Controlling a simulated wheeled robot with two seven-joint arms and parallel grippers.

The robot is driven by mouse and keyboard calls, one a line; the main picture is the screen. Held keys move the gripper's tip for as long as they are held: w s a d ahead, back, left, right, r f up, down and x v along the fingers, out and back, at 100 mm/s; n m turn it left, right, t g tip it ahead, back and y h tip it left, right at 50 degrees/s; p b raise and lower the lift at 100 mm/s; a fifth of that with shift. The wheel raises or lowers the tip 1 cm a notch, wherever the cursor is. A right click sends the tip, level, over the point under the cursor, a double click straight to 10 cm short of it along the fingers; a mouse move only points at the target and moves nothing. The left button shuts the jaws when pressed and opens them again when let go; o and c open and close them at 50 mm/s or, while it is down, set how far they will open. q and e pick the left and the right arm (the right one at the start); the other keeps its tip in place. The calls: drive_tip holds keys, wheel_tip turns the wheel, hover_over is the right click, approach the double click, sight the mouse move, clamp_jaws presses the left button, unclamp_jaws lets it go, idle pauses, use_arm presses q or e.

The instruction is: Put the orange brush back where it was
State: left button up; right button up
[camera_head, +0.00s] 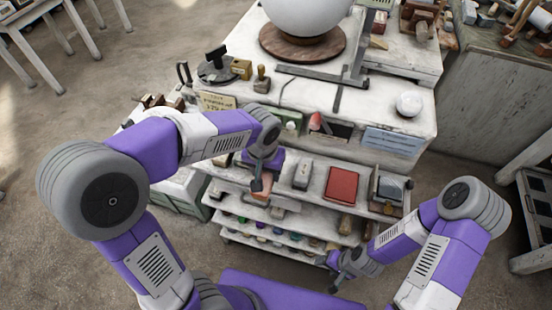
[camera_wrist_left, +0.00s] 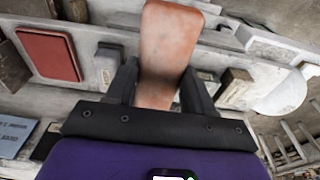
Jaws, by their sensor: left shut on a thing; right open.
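The orange brush (camera_head: 262,198) shows as a worn orange-brown block at the end of my left gripper (camera_head: 260,182), in front of the upper shelf. In the left wrist view the brush (camera_wrist_left: 168,45) stands between the two dark fingers, which are shut on it. It reaches beyond the fingertips; its lower part is hidden by the gripper body. I cannot tell whether it touches the shelf. My right gripper (camera_head: 338,280) is low at the right, in front of the lower shelves, open.
A red box (camera_head: 341,185) and a grey block (camera_head: 303,174) stand on the upper shelf. A dark tray (camera_head: 389,187) is at its right end. Lower shelves hold several small coloured things. The white worktop (camera_head: 300,95) above bears a large sphere (camera_head: 305,12) on a wooden disc.

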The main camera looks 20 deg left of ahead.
use_arm(q)
drive_tip(key=w, duration=0.8)
drive_tip(key=f, duration=0.3)
drive_tip(key=f+b, duration=0.1)
drive_tip(key=f, duration=0.2)
drive_tip(key=shift+w+d+f, duration=0.1)
drive_tip(key=shift+w+d, duration=0.05)
drive_tip(key=shift+w, duration=0.05)
drive_tip(key=shift+w+f, duration=0.25)
drive_tip(key=shift+f, duration=0.2)
drive_tip(key=o, duration=0.9)
drive_tip(key=shift+o, duration=0.2)
drive_tip(key=shift+r, duration=0.15)
